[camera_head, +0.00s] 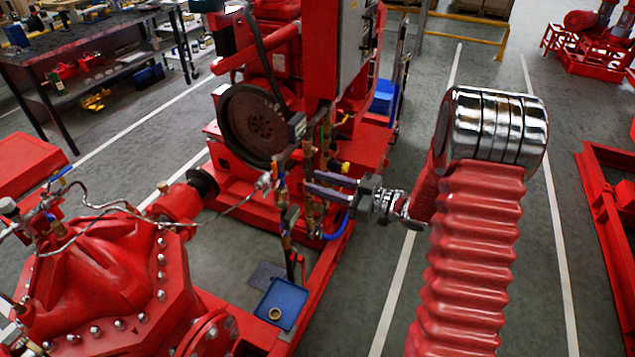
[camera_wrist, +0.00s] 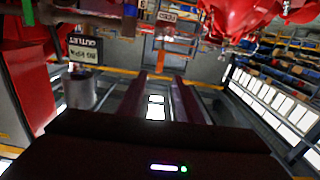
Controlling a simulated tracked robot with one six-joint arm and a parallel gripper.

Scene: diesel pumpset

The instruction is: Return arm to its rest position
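My arm with its red ribbed sleeve (camera_head: 470,260) and chrome joint (camera_head: 490,125) stands at the right of the head view. It reaches left to my gripper (camera_head: 318,184), whose grey fingers lie close to the brass valves and pipes (camera_head: 308,165) on the red pumpset. Whether the fingers touch them cannot be told in this view. In the wrist view, my gripper (camera_wrist: 160,77) shows two dark fingers apart, with floor and bright patches visible between them. Nothing is held. A hanging sign reading "OUTLET" (camera_wrist: 85,48) is at the left of the wrist view.
The red engine with its dark flywheel (camera_head: 250,122) stands behind the valves. A red pump casing (camera_head: 110,265) is at front left. A blue tray (camera_head: 281,303) lies below the valves. A workbench (camera_head: 85,45) is at back left. Grey floor is open right of the pumpset.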

